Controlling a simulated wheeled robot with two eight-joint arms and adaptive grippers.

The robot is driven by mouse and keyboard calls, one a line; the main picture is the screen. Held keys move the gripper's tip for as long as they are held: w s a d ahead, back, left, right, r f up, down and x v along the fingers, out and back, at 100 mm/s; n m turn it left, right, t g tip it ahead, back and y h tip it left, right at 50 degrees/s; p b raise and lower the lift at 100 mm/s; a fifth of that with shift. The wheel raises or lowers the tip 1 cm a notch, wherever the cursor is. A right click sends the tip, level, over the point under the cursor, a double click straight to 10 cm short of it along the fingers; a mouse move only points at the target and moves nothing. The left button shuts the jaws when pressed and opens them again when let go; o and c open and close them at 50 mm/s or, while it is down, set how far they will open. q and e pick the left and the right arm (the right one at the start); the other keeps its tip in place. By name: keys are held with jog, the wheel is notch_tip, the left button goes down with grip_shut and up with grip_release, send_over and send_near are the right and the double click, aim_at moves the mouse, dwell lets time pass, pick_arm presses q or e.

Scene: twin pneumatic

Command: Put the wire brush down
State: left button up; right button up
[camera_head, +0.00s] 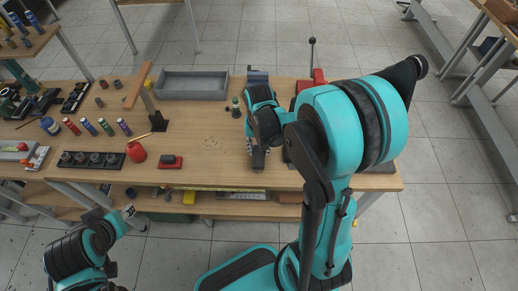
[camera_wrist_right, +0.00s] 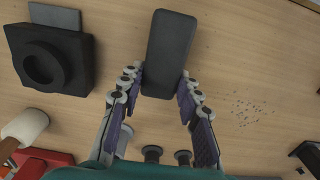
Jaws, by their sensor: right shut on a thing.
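The wire brush appears as a dark, long block (camera_wrist_right: 168,50) in the right wrist view. My right gripper (camera_wrist_right: 160,88) is shut on it near its lower end. The block's far end points away from the gripper, over the wooden bench top. In the head view the dark block (camera_head: 258,159) shows below the right gripper (camera_head: 258,147), near the bench's front edge. I cannot tell whether it touches the bench, and its bristles are not visible. My left gripper (camera_head: 128,212) is at the lower left, in front of the bench; its finger opening is too small to judge.
Bare wood (camera_head: 212,170) lies left of the right gripper, with small specks (camera_head: 210,143) on it. A grey tray (camera_head: 193,85) stands at the back. A red-and-black item (camera_head: 171,161) lies near the front edge. A black block with a ring (camera_wrist_right: 50,60) is close by.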

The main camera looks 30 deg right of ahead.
aim_at(259, 149)
jog(key=shift+f, duration=0.2)
jog(key=o, duration=1.1)
jog(key=shift+r, duration=0.15)
jog(key=shift+r+p, duration=0.3)
jog(key=shift+r, duration=0.05)
notch_tip(259, 149, up, 11)
jog(key=p, duration=0.4)
jog(key=shift+s+a+r+n+t, duration=1.1)
jog(key=shift+s+a+t, duration=0.1)
jog(key=shift+a, duration=0.2)
jog(key=shift+s+a+r+n+t, duration=1.05)
jog(key=shift+s+a+t, duration=0.2)
jog(key=shift+a, duration=0.1)
jog(key=shift+s+a+r+n+t, duration=1.1)
jog(key=shift+s+a+t, duration=0.1)
jog(key=shift+a, duration=0.2)
